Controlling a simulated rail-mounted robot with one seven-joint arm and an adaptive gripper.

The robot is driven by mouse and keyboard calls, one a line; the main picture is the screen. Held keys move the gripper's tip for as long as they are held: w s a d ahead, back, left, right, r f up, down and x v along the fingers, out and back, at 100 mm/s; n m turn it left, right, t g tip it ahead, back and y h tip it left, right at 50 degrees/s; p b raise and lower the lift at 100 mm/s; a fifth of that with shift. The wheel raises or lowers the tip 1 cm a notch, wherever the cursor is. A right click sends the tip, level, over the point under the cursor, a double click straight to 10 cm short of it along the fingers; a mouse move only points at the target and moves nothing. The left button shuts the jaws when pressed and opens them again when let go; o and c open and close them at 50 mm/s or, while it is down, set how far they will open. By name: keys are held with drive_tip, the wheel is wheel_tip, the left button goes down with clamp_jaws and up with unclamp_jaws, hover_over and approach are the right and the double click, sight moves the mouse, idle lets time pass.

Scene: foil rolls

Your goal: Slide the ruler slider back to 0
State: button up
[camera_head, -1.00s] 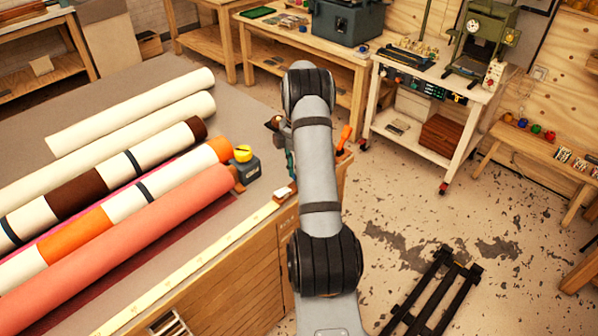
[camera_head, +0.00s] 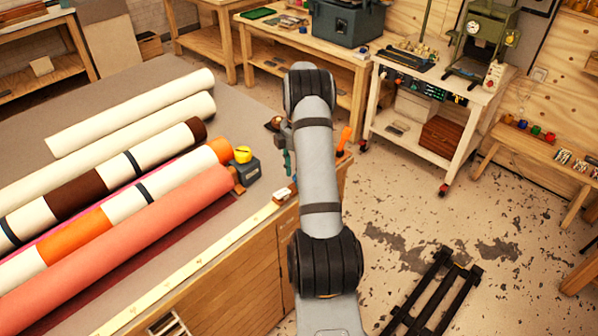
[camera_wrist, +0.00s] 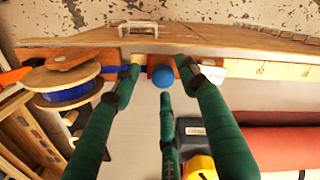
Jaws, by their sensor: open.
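The pale ruler strip (camera_head: 190,262) runs along the front edge of the grey-topped table; its end with tick marks also shows in the wrist view (camera_wrist: 268,71). A small white and reddish-brown block (camera_head: 280,196), seemingly the slider, sits at the strip's far right end. In the wrist view a red-brown piece (camera_wrist: 188,72) lies beside a white piece, with a blue ball (camera_wrist: 163,76) like a knob. My gripper (camera_wrist: 159,63) has its green fingers spread, one on each side of the ball, with a third finger below. I cannot tell whether any finger touches. My arm hides most of the gripper in the head view.
A yellow and black tape measure (camera_head: 244,164) stands near the roll ends; several long rolls (camera_head: 120,240) fill the left of the table. A wooden spool with blue ribbon (camera_wrist: 62,85) is left of the fingers in the wrist view.

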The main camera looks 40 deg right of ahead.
wheel_tip(320, 180, up, 12)
idle(0.5)
idle(0.3)
